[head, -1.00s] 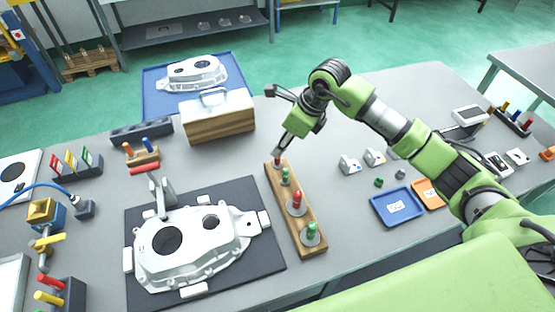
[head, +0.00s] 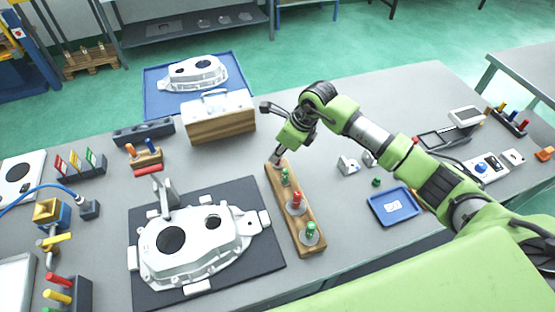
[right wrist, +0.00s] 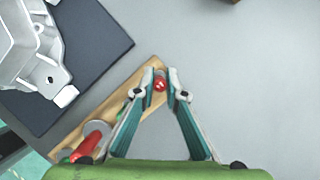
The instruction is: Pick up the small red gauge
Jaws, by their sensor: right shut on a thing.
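The wooden gauge rack (head: 306,241) stands right of the dark mat, with a small green gauge (head: 285,176), a larger red gauge (head: 296,200) and a larger green gauge (head: 311,231) upright in a row. My right gripper (head: 276,163) is at the rack's far end. In the right wrist view the small red gauge (right wrist: 160,84) shows as a red round top between the fingertips, which are shut on it over the rack. In the head view the fingers hide it. The larger red gauge (right wrist: 88,145) lies below left of the fingers there. My left gripper is out of view.
A white casting (head: 190,246) lies on the dark mat (head: 252,262) left of the rack. A wooden block with a metal piece (head: 220,127) stands behind. A blue tray (head: 394,207) and small parts are to the right, under my right arm.

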